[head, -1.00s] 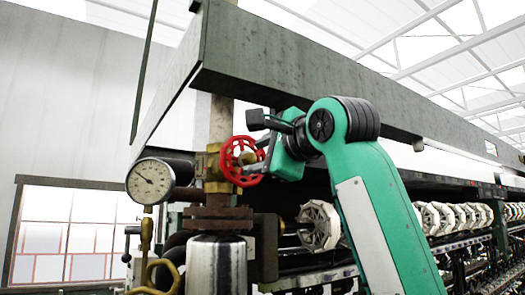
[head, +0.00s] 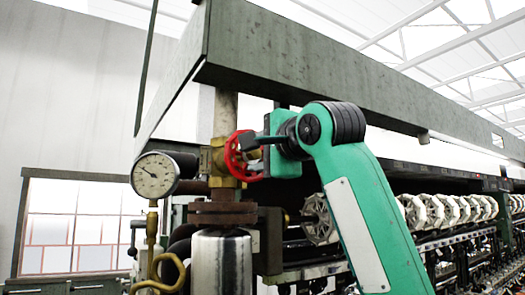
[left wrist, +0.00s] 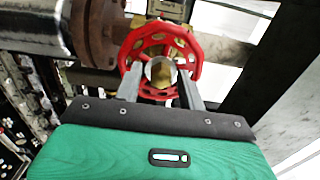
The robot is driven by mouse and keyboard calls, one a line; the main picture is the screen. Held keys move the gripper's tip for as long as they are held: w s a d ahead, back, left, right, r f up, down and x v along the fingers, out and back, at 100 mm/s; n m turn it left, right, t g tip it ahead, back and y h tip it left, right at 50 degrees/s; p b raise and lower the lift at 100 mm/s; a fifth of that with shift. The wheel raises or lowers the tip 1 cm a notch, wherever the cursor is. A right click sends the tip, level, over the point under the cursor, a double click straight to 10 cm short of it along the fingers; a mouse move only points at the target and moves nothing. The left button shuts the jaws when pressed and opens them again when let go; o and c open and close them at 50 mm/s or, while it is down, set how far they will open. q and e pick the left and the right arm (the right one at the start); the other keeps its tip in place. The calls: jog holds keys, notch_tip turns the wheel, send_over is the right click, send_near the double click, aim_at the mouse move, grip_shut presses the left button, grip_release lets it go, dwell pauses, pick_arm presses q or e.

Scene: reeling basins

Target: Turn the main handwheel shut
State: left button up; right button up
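The red handwheel (head: 240,156) sits on a brass valve (head: 217,160) in a vertical pipe. In the left wrist view the wheel (left wrist: 192,50) faces me, with a round pale hub (left wrist: 160,70) at its centre. My left gripper (head: 252,154) is right at the wheel's face, coming from the right in the head view. In the left wrist view its two fingers (left wrist: 160,80) stand apart on either side of the hub, overlapping the wheel. Whether they touch the rim or spokes I cannot tell. My right gripper is in neither view.
A round pressure gauge (head: 155,175) stands left of the valve. A flange (head: 222,213) and a shiny cylinder (head: 221,262) are below it. A long grey-green beam (head: 300,60) runs overhead, close above my arm. White reels (head: 430,210) line the machine at right.

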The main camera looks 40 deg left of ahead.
pick_arm(q)
jog(key=shift+d, duration=0.15)
jog(key=c, duration=0.9)
jog(key=shift+o, duration=0.2)
jog(key=m, duration=0.3)
jog(key=shift+b, duration=0.3)
jog(key=m+b, duration=0.1)
jog(key=m, duration=0.3)
jog(key=shift+f, duration=0.1)
jog(key=m+b, duration=0.1)
jog(key=m, duration=0.3)
jog(key=shift+m, duration=0.4)
jog(key=m+b, duration=0.1)
jog(key=m, duration=0.2)
jog(key=m+b, duration=0.2)
jog(key=m, duration=0.5)
jog(key=m+b, duration=0.2)
jog(key=m, duration=0.2)
jog(key=shift+m, duration=0.3)
jog(key=shift+m+b, duration=0.3)
jog(key=shift+m, duration=0.9)
jog(key=o, duration=0.9)
jog(key=shift+c, duration=0.2)
